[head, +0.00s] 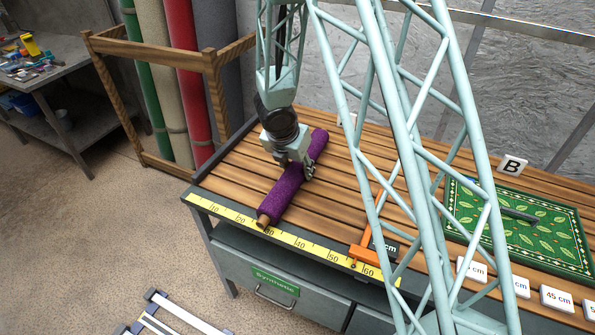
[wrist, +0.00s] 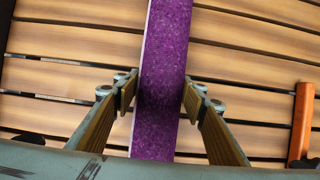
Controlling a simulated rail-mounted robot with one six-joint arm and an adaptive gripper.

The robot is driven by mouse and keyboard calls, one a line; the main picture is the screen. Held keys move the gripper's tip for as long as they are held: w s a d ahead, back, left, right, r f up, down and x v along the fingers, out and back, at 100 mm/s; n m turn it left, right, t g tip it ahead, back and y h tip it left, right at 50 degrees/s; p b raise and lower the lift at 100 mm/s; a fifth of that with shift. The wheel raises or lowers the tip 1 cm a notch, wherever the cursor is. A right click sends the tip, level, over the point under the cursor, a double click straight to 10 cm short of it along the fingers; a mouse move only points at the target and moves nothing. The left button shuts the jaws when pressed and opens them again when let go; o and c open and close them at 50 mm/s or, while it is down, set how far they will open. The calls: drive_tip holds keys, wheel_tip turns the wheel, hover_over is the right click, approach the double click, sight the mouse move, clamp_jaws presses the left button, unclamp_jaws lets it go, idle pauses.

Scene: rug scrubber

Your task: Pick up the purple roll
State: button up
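The purple roll (head: 284,188) lies on the slatted wooden tabletop, its brown core showing at the near end by the yellow ruler. My gripper (head: 300,171) points down over the middle of the roll. In the wrist view, the roll (wrist: 166,45) runs upright through the picture between the fingers of my gripper (wrist: 160,92). Both fingertip pads meet the roll's sides, one on each side, and look closed on it. The roll appears to rest on the slats. Its underside is hidden.
A yellow ruler (head: 289,237) runs along the table's front edge, with an orange stop (head: 369,255) on it. A green patterned rug (head: 530,238) lies at the right, near white size cards. A wooden rack (head: 152,40) with upright rolls stands behind at the left.

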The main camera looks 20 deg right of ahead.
sight(300, 166)
drive_tip(key=c, duration=0.8)
drive_tip(key=shift+r, duration=0.15)
drive_tip(key=shift+c, duration=0.2)
drive_tip(key=shift+r+p, duration=0.95)
drive_tip(key=shift+r, duration=0.75)
drive_tip(key=shift+s+d+b, duration=0.1)
drive_tip(key=shift+s+b, duration=0.4)
drive_tip(key=shift+s, duration=0.45)
drive_tip(key=s+b, duration=0.1)
drive_tip(key=s, duration=0.3)
drive_tip(key=s+d+r+b, duration=0.1)
drive_tip(key=s+b, duration=0.1)
drive_tip(key=s, duration=0.3)
drive_tip(key=s+b, duration=0.1)
drive_tip(key=s, duration=0.4)
drive_tip(key=shift+d+r+b, duration=0.15)
drive_tip(key=shift+d+b, duration=0.15)
drive_tip(key=shift+b, duration=0.05)
